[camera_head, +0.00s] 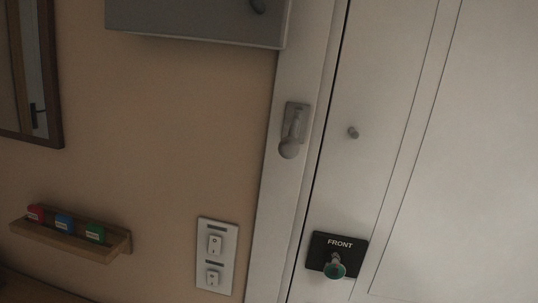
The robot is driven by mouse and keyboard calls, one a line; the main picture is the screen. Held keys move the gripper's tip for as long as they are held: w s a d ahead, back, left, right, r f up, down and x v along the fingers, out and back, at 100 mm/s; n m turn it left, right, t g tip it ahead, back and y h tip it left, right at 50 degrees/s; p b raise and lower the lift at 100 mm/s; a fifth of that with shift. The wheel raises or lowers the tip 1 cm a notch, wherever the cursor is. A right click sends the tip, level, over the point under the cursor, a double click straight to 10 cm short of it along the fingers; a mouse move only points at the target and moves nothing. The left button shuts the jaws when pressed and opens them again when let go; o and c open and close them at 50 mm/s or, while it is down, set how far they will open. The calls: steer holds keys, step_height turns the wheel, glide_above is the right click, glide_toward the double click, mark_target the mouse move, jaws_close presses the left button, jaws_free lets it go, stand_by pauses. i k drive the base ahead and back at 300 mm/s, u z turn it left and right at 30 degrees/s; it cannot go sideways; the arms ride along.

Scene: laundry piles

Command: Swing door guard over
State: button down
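The grey door guard (294,130) is mounted on the white door frame, in the upper middle of the view. Its swing arm hangs down along the frame and ends in a round knob (289,149). A small round stud (353,132) sticks out of the white door (390,150) to the right of the guard. The guard's arm is apart from the stud, and the gap between frame and door lies between them. The door looks closed. My gripper is not in view.
A black plate marked FRONT (321,247) on the door bears a key-like piece with a green ring (334,270). Left of the frame are a switch panel (229,259), a grey box (200,24), a wooden rack (62,238) with coloured tags, and a dark-framed mirror (55,80).

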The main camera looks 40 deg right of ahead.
mark_target(288, 147)
steer(key=k, duration=1.3)
steer(key=u, duration=0.4)
steer(key=i, duration=1.7)
steer(key=z, duration=0.8)
